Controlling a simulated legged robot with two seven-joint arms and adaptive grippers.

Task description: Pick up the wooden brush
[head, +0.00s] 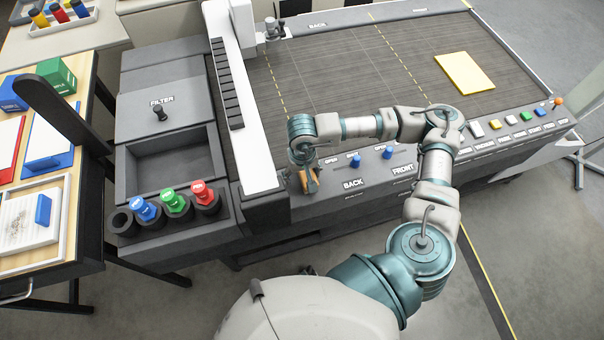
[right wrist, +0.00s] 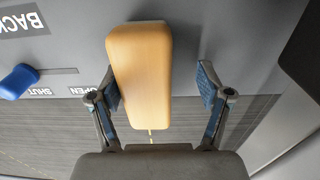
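The wooden brush (head: 313,186) shows only in part in the head view, at the front-left edge of the grey machine and mostly hidden by my right gripper (head: 306,174). In the right wrist view the brush (right wrist: 140,72) is a smooth orange-brown block with rounded corners. My right gripper (right wrist: 160,90) is open, with one blue-padded finger on each side of the brush. The left finger is close against it; whether it touches I cannot tell. A clear gap separates the right finger from the brush. My left gripper is not in view.
Blue knobs (head: 355,161) stand on the machine's front panel near my right arm. A holder with blue, green and red bottles (head: 174,200) is to the left. A yellow sheet (head: 465,73) lies on the dark bed. A white gantry beam (head: 240,110) stands close behind my gripper.

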